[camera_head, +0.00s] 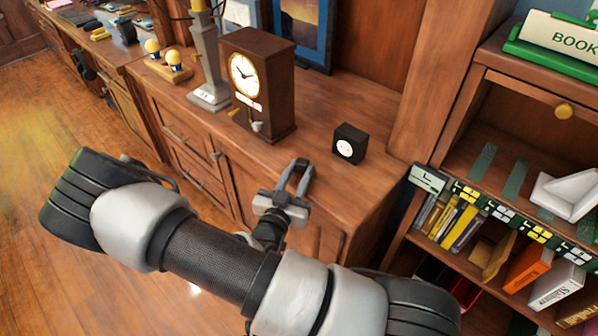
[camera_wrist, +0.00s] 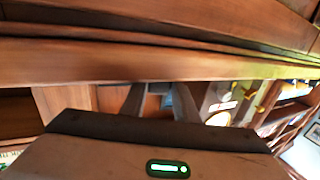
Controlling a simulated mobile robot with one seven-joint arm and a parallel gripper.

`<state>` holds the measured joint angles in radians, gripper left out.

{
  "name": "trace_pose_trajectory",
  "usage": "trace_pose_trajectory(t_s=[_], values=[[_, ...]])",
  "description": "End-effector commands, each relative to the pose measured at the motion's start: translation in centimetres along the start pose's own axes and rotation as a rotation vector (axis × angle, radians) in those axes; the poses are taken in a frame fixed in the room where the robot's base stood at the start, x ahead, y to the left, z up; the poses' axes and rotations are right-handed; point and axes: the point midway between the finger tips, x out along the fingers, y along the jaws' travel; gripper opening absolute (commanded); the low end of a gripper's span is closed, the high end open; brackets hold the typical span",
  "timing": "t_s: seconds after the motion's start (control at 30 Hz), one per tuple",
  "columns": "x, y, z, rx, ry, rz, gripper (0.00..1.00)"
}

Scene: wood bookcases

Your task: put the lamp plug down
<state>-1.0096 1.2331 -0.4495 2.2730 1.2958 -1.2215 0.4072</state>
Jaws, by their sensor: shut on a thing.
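My gripper (camera_head: 298,166) is over the front part of the wooden cabinet top (camera_head: 325,106), below the brown clock and left of a small black box in the head view. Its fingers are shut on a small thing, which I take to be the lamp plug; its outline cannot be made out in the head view. In the wrist view the two fingers (camera_wrist: 160,100) show past the dark gripper body, with a small greyish patch between them. I cannot tell whether the held thing touches the cabinet top.
A brown clock (camera_head: 262,85), a grey column-like stand (camera_head: 207,62) and a black box with a white dial (camera_head: 348,144) stand on the cabinet top. A bookcase (camera_head: 470,230) with books is at right. Bare wood lies around the black box.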

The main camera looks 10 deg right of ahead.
Motion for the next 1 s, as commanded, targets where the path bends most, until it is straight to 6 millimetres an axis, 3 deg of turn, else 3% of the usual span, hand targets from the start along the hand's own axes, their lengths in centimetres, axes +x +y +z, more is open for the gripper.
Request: trace_pose_trajectory(t_s=[0.03,0.13,0.43,0.6,0.67,1.0], values=[[0.0,0.0,-0.1,0.000,0.000,0.000,0.32],[0.0,0.0,-0.1,0.000,0.000,0.000,0.46],[0.0,0.0,-0.3,0.000,0.000,0.000,0.46],[0.0,0.0,-2.1,0.001,0.000,0.000,0.46],[-1.5,-0.1,-1.3,0.000,-0.002,-0.004,0.46],[-9.0,-0.1,-1.3,0.001,-0.002,-0.004,0.46]])
